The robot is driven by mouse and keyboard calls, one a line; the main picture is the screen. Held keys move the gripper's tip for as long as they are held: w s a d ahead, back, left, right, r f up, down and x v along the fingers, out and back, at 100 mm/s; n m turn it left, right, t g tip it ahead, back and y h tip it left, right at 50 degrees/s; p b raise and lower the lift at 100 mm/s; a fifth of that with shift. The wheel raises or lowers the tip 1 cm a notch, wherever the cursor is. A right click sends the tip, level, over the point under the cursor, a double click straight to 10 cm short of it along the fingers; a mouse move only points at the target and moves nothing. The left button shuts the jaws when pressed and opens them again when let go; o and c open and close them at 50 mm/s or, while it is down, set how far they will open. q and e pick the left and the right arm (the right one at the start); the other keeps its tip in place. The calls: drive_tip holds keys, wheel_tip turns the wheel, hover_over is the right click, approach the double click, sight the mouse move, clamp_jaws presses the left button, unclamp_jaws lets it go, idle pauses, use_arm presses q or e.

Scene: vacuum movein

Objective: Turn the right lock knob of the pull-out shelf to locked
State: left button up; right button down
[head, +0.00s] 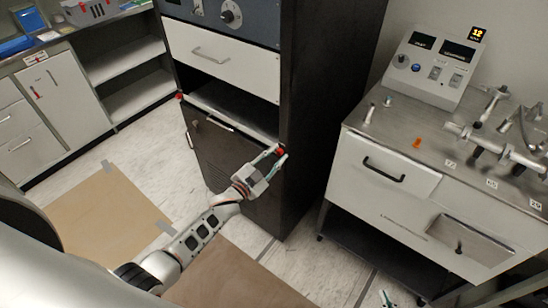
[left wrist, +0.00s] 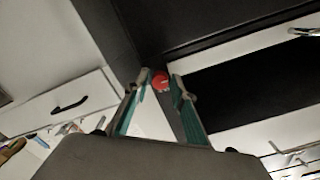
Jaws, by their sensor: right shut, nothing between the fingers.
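The pull-out shelf (head: 225,114) is a pale slab in the dark cabinet, below the white drawer. Its right lock knob (head: 281,150) is small and red, at the shelf's right front corner. A red left knob (head: 180,97) shows at the other corner. My left gripper (head: 277,156) is at the right knob. In the left wrist view the fingers (left wrist: 159,91) are parted, with the red knob (left wrist: 161,82) between or just beyond their tips; contact is unclear. The knob's lock marking cannot be read. My right gripper (head: 387,298) is at the bottom edge, shut and empty, partly cut off.
A white-fronted bench (head: 385,165) with instruments and a control box (head: 433,68) stands on the right. A dark cabinet door (head: 218,155) lies below the shelf. Mats (head: 103,215) cover part of the floor. Low shelves (head: 125,65) stand at the back left.

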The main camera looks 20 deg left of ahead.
use_arm(q)
drive_tip(key=v, duration=1.2)
